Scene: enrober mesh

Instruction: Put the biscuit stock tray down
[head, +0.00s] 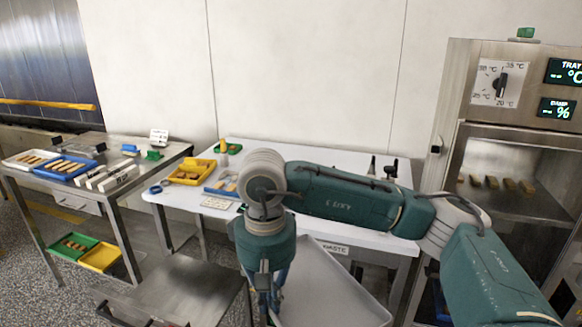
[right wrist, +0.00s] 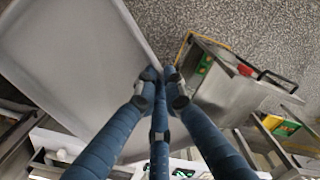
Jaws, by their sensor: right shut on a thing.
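My right gripper (head: 272,305) hangs low at the front middle. In the right wrist view its fingertips (right wrist: 162,76) are shut on the edge of a large, plain grey tray (right wrist: 75,55), which I take to be the biscuit stock tray. In the head view the tray (head: 325,290) lies tilted in the picture at the bottom, right of the gripper and in front of the white table. No biscuits show on its visible face. Its front end is cut off by the frame. My left gripper is out of view.
A metal cart (head: 180,283) with a black handle stands left of the gripper, its top bare. The white table (head: 310,158) behind holds yellow and blue trays. The steel table (head: 130,187) at left holds biscuit trays. A steel cabinet (head: 452,110) stands right.

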